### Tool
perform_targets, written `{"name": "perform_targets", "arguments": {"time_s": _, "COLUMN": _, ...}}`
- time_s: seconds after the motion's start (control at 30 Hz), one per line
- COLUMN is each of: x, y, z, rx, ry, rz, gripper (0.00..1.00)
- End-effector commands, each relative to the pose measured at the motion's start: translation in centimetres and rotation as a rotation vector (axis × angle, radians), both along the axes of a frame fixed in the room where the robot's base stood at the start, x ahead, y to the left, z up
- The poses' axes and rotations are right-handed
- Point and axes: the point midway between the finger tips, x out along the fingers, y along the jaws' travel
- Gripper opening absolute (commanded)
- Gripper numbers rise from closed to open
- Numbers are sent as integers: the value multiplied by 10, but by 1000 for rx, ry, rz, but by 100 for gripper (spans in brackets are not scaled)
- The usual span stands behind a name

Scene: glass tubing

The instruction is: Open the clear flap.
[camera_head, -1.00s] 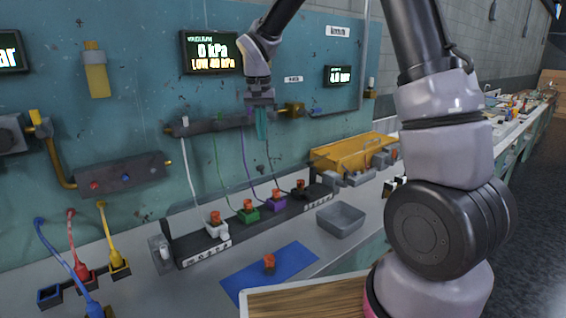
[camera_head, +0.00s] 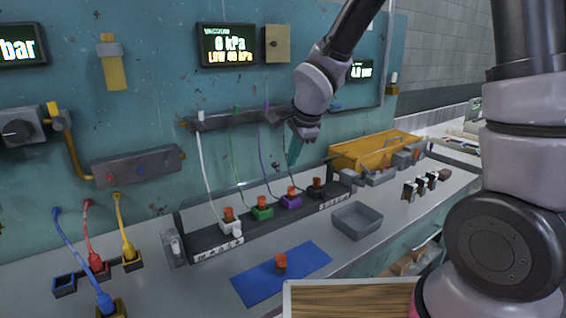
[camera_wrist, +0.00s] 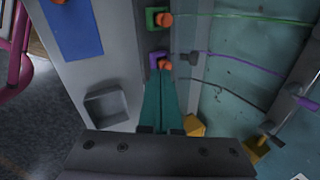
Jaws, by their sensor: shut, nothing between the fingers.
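The clear flap is hard to make out; only faint pale edges show along the dark rack (camera_head: 215,250), and I cannot tell its angle. The rack holds a white connector (camera_head: 230,226), a green one (camera_head: 262,210), a purple one (camera_head: 291,200) and a black one (camera_head: 318,188), with orange tops. My gripper (camera_head: 292,160) is shut and empty, its teal fingers pointing down above the rack's right half. In the wrist view my gripper's fingertips (camera_wrist: 160,78) lie near an orange top (camera_wrist: 164,63) beside the purple connector (camera_wrist: 156,58); I cannot tell whether they touch anything.
A grey bin (camera_head: 358,221) and a blue mat (camera_head: 281,273) with an orange-topped piece (camera_head: 281,264) lie in front of the rack. A yellow box (camera_head: 370,150) stands at its right. Thin tubes run up to a wall rail (camera_head: 230,119). A wood-topped surface (camera_head: 350,300) is at the front.

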Motion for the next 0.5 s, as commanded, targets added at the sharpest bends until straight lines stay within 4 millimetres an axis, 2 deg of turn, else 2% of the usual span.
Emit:
{"name": "perform_targets", "arguments": {"time_s": 0.1, "x": 7, "y": 5, "z": -21, "rx": -3, "ry": 3, "rz": 4, "gripper": 0}}
{"name": "perform_targets", "arguments": {"time_s": 0.3, "x": 19, "y": 11, "z": -48, "rx": -3, "ry": 2, "rz": 2, "gripper": 0}}
{"name": "perform_targets", "arguments": {"time_s": 0.5, "x": 43, "y": 21, "z": -42, "rx": 1, "ry": -2, "rz": -2, "gripper": 0}}
